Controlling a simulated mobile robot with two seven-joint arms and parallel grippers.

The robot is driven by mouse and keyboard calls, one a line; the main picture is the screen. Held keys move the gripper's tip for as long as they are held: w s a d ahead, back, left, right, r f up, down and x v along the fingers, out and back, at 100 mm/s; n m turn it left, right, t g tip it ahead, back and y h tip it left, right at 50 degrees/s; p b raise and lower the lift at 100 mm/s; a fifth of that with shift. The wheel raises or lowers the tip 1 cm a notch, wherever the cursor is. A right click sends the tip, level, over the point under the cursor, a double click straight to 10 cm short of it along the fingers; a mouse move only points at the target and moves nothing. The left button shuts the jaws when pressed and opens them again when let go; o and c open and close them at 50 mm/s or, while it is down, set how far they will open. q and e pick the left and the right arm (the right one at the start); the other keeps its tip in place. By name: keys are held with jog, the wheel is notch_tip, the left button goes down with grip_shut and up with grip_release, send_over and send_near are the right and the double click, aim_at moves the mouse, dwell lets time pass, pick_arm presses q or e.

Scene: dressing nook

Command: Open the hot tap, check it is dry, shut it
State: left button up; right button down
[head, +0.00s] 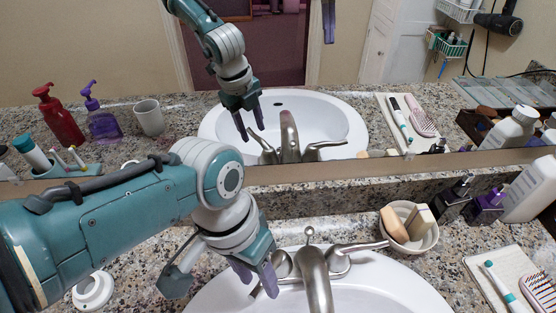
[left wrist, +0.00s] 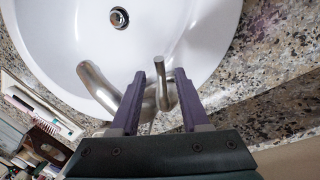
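The metal tap spout (head: 314,280) stands at the back of the white sink (head: 385,290); it also shows in the left wrist view (left wrist: 98,84). The left-hand tap lever (left wrist: 161,72) is beside it, partly hidden by my gripper in the head view. My left gripper (head: 256,277) is open, pointing down at this lever. In the left wrist view the lever lies between its two spread fingers (left wrist: 160,80); I cannot tell whether either finger touches it. No water stream shows at the spout. The right-hand lever (head: 362,246) points right. My right gripper is not in view.
A bowl with soap bars (head: 422,244), dark purple bottles (head: 488,203) and a white bottle (head: 530,190) stand right of the tap. A tray with a toothbrush (head: 500,279) is at lower right. The mirror (head: 380,60) rises close behind the tap. A white ring-shaped item (head: 93,291) lies at lower left.

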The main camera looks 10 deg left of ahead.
pick_arm(q)
notch_tip(320, 180, up, 10)
jog(key=a+p, duration=0.2)
jog(key=p, duration=0.3)
jog(key=shift+w+f, duration=0.15)
jog(key=shift+w, duration=0.15)
dwell(1.3)
